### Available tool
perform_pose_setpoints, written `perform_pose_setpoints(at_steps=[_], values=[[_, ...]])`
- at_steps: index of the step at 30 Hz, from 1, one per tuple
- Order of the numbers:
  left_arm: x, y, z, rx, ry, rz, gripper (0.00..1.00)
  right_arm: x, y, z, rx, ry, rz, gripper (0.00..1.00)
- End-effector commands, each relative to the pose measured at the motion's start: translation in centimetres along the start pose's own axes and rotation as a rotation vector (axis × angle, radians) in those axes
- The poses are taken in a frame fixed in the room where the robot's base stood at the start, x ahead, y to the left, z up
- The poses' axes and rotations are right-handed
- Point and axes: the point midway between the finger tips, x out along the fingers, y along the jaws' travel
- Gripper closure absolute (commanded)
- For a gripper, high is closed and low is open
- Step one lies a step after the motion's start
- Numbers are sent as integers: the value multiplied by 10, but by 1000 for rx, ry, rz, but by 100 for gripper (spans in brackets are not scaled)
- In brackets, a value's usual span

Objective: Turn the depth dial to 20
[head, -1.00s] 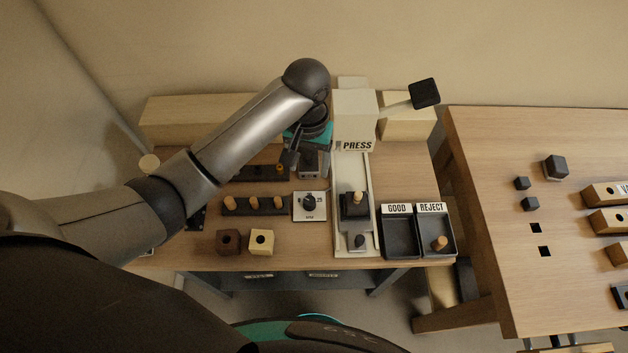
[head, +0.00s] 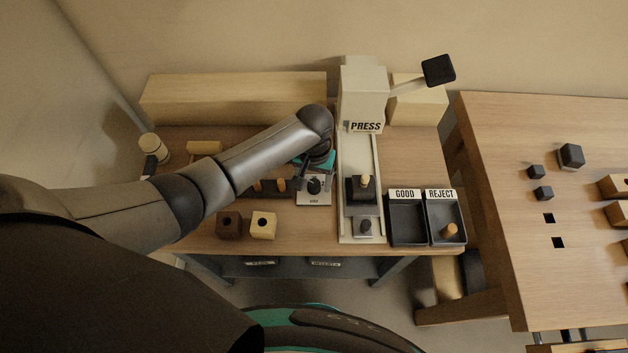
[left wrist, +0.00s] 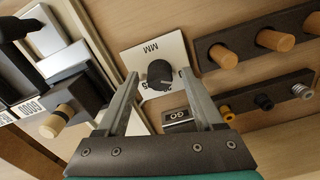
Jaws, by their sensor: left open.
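The depth dial (head: 314,186) is a black knob on a white plate (head: 313,200) on the bench, left of the press. In the left wrist view the dial (left wrist: 160,73) sits just beyond and between the fingertips of my left gripper (left wrist: 158,82), on its plate marked MM (left wrist: 150,52). My left gripper is open, with nothing between its fingers, and appears apart from the knob. Some plate numbers show, partly hidden by the knob and a finger; the setting cannot be read. In the head view my left gripper (head: 303,178) is mostly hidden under its forearm. My right gripper is out of view.
The press (head: 364,95) stands right of the dial, its bed (head: 346,215) running toward the front. GOOD (head: 406,228) and REJECT (head: 436,226) trays lie farther right. A dark block (head: 229,225) and a light block (head: 263,225) stand in front. A peg rack (left wrist: 258,40) is beside the dial.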

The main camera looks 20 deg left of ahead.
Motion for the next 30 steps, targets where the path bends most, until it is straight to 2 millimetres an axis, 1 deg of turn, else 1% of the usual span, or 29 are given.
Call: perform_pose_setpoints(at_steps=[7,8,25,26,30], values=[[0,0,0,1,1,0,31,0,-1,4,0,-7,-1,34],[0,0,0,1,0,0,34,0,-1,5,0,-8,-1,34],[0,0,0,0,0,0,98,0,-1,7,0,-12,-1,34],[0,0,0,0,0,0,100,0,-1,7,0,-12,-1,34],[0,0,0,0,0,-1,100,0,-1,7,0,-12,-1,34]])
